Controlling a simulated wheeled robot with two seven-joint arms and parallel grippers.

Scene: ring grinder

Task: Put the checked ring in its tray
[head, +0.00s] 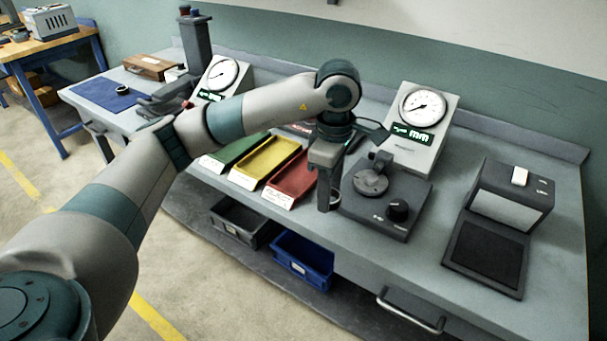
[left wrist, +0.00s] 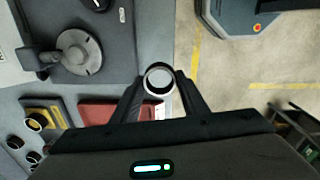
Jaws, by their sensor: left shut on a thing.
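My left gripper (head: 325,205) points down over the front part of the bench, between the red tray and the dark gauge fixture. It is shut on a metal ring (left wrist: 147,82), which shows between the two fingertips in the left wrist view. In the head view the fingers mostly hide the ring. The red tray (head: 293,179), yellow tray (head: 268,160) and green tray (head: 236,148) stand in a row left of the gripper, with labels on their front edges. The red tray (left wrist: 105,112) and yellow tray (left wrist: 44,105) also show in the left wrist view. My right gripper is out of view.
The gauge fixture (head: 390,205) with a round plate stands right of the gripper, before a dial gauge (head: 423,105). A black-topped device (head: 485,255) stands farther right. A blue bin (head: 303,262) and a dark bin (head: 240,222) sit below the bench. Several rings show near the trays.

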